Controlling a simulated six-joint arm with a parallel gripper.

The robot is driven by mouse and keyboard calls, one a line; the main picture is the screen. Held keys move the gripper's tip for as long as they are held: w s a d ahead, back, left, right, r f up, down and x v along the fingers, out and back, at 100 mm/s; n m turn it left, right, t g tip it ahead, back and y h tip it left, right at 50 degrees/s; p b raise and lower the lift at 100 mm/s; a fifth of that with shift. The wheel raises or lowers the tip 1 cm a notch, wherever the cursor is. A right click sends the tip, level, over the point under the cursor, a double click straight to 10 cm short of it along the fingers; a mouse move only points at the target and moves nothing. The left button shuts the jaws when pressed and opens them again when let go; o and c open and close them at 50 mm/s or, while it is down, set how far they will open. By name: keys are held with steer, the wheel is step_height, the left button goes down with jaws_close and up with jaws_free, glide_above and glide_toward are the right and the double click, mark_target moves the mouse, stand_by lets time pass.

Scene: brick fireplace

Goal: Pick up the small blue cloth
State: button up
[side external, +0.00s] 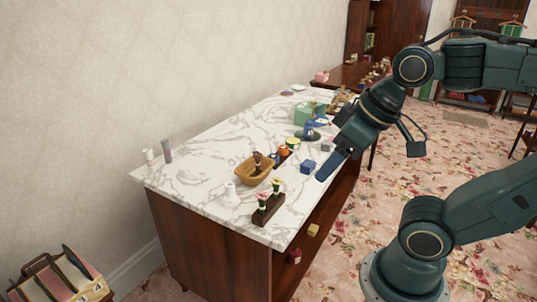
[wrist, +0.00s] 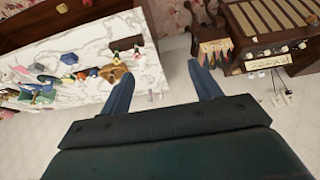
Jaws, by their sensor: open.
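A small blue block-like thing (side external: 308,166) lies near the front edge of the marble top, and I cannot tell whether it is the cloth. Another blue thing (side external: 310,127) stands on a dark round base farther back. In the wrist view a blue patch (wrist: 69,58) shows among the items on the marble. My gripper (side external: 325,172) hangs by the counter's front edge, just right of the blue block in the side view. In the wrist view its two fingers (wrist: 161,70) are spread apart with nothing between them.
A wooden rack (side external: 60,280) stands on the floor at lower left.

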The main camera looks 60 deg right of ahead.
steer(key=shift+o, duration=0.2)
steer(key=w+d+r+n+g+h, duration=0.1)
steer(key=w+d+r+n, duration=0.1)
steer(key=w+d+n, duration=0.3)
steer(key=w+d+r+g, duration=0.1)
steer(key=w+d+r, duration=0.15)
steer(key=w, duration=0.45)
steer(key=n+g+y, duration=0.1)
steer(key=n+g, duration=0.3)
steer(key=n, duration=0.8)
glide_above(309, 163)
step_height(309, 163, down, 22)
steer(key=shift+w+d+f, duration=0.1)
steer(key=shift+f, duration=4.1)
